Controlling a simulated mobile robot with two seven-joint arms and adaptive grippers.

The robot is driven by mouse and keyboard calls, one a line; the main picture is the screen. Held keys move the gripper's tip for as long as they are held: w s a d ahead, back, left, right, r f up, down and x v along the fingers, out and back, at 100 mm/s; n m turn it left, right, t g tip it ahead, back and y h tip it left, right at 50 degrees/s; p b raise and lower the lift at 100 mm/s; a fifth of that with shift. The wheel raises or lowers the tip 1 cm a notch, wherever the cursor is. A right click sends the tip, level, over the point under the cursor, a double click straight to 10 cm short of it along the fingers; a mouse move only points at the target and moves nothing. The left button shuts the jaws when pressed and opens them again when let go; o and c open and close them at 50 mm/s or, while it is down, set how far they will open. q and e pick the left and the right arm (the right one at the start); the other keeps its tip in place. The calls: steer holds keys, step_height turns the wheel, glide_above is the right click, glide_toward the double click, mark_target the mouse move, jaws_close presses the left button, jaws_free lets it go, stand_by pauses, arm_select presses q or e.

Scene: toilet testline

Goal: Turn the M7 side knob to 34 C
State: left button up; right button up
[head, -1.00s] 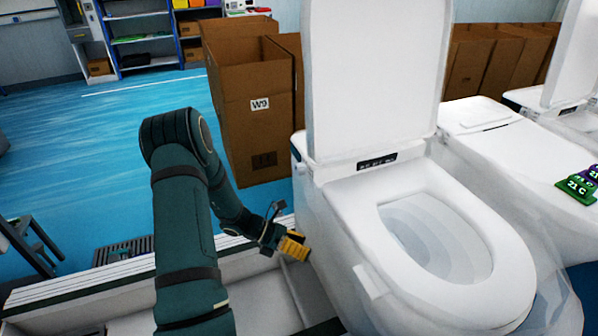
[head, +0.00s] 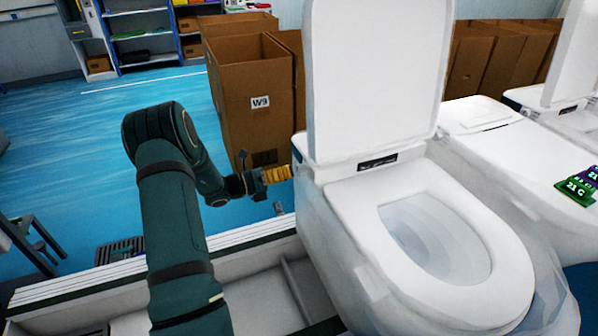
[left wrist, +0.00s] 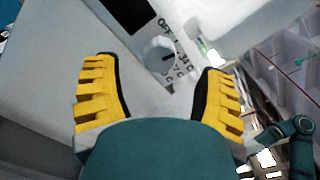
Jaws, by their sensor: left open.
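The white toilet (head: 345,270) stands in front of me with its lid up and seat down. My left gripper (head: 290,173) is at its left side near the back, with yellow fingers pointing at the side wall. In the left wrist view the side knob (left wrist: 161,56) is a round, pale dial with a dark pointer mark, beside a printed scale that starts with OFF. My left gripper (left wrist: 161,88) is open there, its fingers apart on either side below the knob, not closed on it. The knob is hidden in the head view. My right gripper is not in view.
A cardboard box marked W9 (head: 250,105) stands on the blue floor behind my left gripper. A low white-edged trough (head: 255,295) lies below my left arm.

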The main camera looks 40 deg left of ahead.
mark_target(297, 171)
arm_select(q)
steer(key=shift+x, duration=2.15)
steer(key=c, duration=1.2)
